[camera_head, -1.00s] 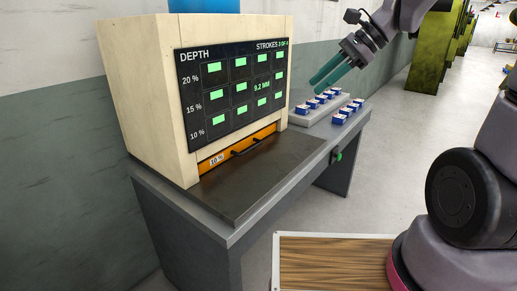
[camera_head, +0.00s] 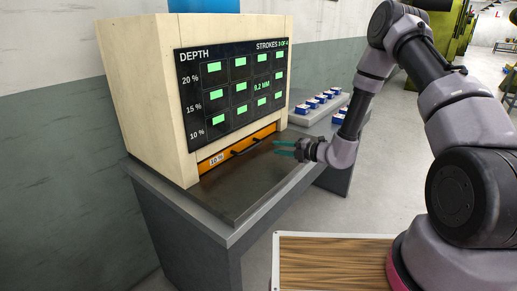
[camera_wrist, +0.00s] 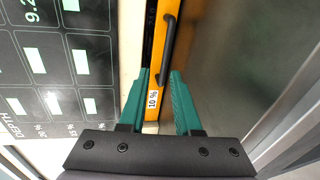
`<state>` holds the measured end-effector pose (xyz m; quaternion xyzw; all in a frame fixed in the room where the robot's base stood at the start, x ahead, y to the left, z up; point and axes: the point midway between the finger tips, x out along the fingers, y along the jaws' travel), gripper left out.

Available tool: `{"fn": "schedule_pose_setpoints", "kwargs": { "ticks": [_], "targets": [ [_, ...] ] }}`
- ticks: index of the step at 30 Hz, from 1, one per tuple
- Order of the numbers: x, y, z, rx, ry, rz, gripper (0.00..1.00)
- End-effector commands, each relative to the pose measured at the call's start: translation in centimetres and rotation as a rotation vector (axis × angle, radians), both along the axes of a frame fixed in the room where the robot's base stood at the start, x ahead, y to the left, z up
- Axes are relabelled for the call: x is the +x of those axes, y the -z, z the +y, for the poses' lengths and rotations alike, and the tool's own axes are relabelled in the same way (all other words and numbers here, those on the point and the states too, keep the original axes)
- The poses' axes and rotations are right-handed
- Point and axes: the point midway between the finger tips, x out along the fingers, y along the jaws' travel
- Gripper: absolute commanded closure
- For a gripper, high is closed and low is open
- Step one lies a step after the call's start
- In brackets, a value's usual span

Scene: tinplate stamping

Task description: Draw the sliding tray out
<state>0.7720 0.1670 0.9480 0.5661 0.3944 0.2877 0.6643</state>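The sliding tray (camera_head: 215,160) shows as an orange front at the base of the cream press housing, with a "10 %" label and a black bar handle (camera_head: 245,147). The tray front sits in its slot, flush with the housing as far as I can see. My gripper (camera_head: 282,148) has teal fingers that are apart and empty, to the right of the handle, above the dark bench plate. In the wrist view the orange front (camera_wrist: 158,60) and the handle (camera_wrist: 169,38) lie beyond the open fingers (camera_wrist: 160,75). The fingers do not appear to touch the handle.
The cream press housing (camera_head: 140,90) carries a black display (camera_head: 232,90) reading "DEPTH" and "STROKES". A dark plate (camera_head: 240,190) on the grey bench is clear in front of the tray. Several blue and white blocks (camera_head: 312,103) stand on the bench at the right.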

Motion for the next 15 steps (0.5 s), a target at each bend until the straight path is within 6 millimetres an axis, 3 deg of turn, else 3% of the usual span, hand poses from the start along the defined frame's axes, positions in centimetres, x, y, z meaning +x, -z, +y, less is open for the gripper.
{"fn": "schedule_pose_setpoints", "kwargs": {
  "ticks": [2,7,15],
  "targets": [
    [0.2,1.1,-0.1,0.016,0.03,0.033,0.68],
    [0.9,1.7,0.8,0.021,0.042,0.044,0.68],
    [3.6,2.7,4.9,0.021,0.039,0.041,0.68]
  ]
}}
